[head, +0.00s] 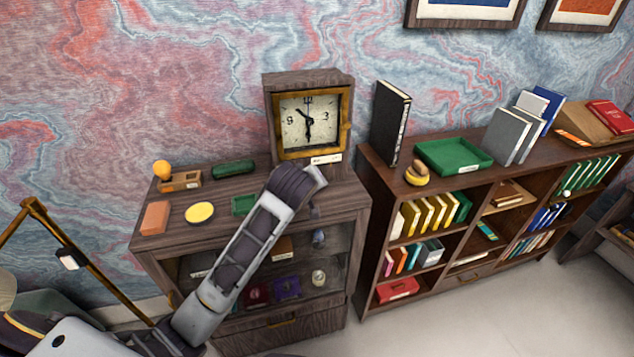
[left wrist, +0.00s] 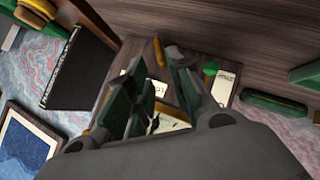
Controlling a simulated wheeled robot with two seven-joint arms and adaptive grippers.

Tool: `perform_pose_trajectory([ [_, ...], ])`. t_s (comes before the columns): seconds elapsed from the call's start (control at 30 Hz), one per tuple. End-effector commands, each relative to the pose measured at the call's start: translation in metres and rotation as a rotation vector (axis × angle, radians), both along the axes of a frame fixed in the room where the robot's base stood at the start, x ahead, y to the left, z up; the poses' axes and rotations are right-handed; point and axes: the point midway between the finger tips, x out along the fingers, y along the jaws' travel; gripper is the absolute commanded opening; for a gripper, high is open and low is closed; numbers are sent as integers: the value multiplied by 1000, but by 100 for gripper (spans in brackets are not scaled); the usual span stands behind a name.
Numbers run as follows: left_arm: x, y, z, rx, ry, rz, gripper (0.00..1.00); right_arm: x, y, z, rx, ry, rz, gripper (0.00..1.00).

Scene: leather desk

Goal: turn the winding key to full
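A square clock (head: 308,120) with a gold frame and cream dial stands upright in a dark wooden case on the cabinet's back part. A white label (head: 326,159) sits at its base. I cannot make out the winding key for sure in either view. My left arm reaches up from the lower left, its end just below and in front of the clock; its fingers are mostly hidden in the head view. In the left wrist view my left gripper (left wrist: 155,100) has its fingers apart, with pale and gold parts, perhaps the clock, showing between and beyond them. My right gripper is out of view.
The cabinet top (head: 228,183) holds an orange block (head: 155,217), a yellow disc (head: 199,212), a green cylinder (head: 233,168) and a small green tray (head: 243,204). A bookshelf with a black book (head: 390,122) and a green tray (head: 453,155) stands to the right.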

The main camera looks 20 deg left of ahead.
Motion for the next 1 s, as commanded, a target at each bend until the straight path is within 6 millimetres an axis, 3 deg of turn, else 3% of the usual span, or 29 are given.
perform_pose_trajectory([
  [0.3,-25,-2,18,0,0,0,21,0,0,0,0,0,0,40],
  [0.73,-30,-2,22,0,1,1,21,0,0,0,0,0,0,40],
  [0.83,-30,-2,21,0,1,2,33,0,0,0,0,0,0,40],
  [1.0,-29,3,16,7,-15,28,34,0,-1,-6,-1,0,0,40],
])
